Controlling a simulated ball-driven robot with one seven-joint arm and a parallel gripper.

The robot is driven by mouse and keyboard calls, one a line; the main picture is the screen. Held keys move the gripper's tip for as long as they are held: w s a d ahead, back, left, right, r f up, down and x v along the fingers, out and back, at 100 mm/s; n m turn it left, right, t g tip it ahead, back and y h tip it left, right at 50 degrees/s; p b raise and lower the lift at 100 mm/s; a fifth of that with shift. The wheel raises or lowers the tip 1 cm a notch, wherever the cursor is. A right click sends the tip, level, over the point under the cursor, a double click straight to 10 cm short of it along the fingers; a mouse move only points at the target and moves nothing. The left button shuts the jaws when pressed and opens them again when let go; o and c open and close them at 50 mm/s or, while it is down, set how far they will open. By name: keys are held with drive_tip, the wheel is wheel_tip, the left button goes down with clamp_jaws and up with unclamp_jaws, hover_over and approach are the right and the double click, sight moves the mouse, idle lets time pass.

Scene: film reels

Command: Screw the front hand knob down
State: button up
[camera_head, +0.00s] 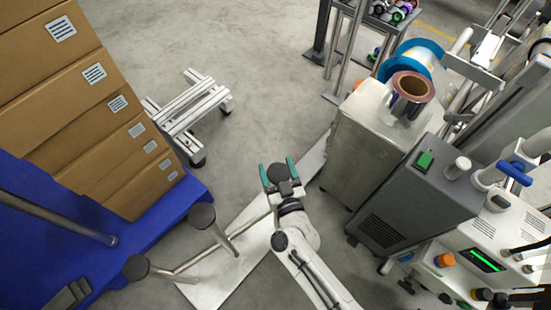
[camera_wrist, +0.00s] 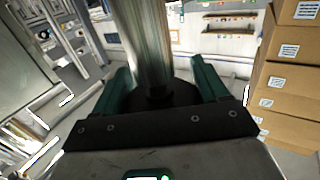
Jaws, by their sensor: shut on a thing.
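My gripper (camera_head: 279,164) points away from my body in the head view, over the floor left of the grey machine. Its two green fingers stand on either side of a dark round thing, which I take to be the front hand knob (camera_head: 284,173). In the wrist view the fingers of my gripper (camera_wrist: 162,82) flank this dark disc-like knob (camera_wrist: 165,96), with a shiny metal column (camera_wrist: 150,45) rising behind it. The gripper is shut on the knob. The knob's thread and underside are hidden.
Two dark round caps on metal rods, one nearer (camera_head: 137,267) and one farther (camera_head: 202,216), stand left of my arm. Stacked cartons (camera_head: 70,90) on a blue base are at left. A grey machine (camera_head: 415,190) stands at right.

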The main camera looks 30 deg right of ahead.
drive_tip(key=m+h, duration=0.1)
drive_tip(key=g+h+p, duration=0.1)
drive_tip(key=m+h, duration=0.1)
drive_tip(key=shift+w+d+r+m+h, duration=0.1)
drive_tip(key=shift+d+r+m+h, duration=0.1)
drive_tip(key=shift+r+m+h, duration=0.15)
drive_tip(key=m+g+h+b, duration=0.1)
drive_tip(key=h, duration=0.1)
drive_tip(key=m+g+h+b, duration=0.1)
drive_tip(key=shift+d+f+m+g+h, duration=0.1)
drive_tip(key=shift+f+m+g+h, duration=0.2)
drive_tip(key=shift+f+h, duration=0.1)
drive_tip(key=m+g+h+b, duration=0.1)
drive_tip(key=b, duration=0.1)
drive_tip(key=m+g+h+b, duration=0.2)
drive_tip(key=b, duration=0.1)
drive_tip(key=shift+s+d+g+h, duration=0.1)
drive_tip(key=shift+s+g+h, duration=0.1)
drive_tip(key=shift+g+h, duration=0.1)
drive_tip(key=g+b, duration=0.1)
drive_tip(key=m+g+h, duration=0.1)
drive_tip(key=m+g+b, duration=0.1)
drive_tip(key=shift+s+d+r+m+b, duration=0.15)
drive_tip(key=shift+s+r+m+b, duration=0.1)
drive_tip(key=shift+b, duration=0.1)
drive_tip(key=shift+r+g+h, duration=0.1)
drive_tip(key=shift+g+h, duration=0.15)
drive_tip(key=shift+g, duration=0.05)
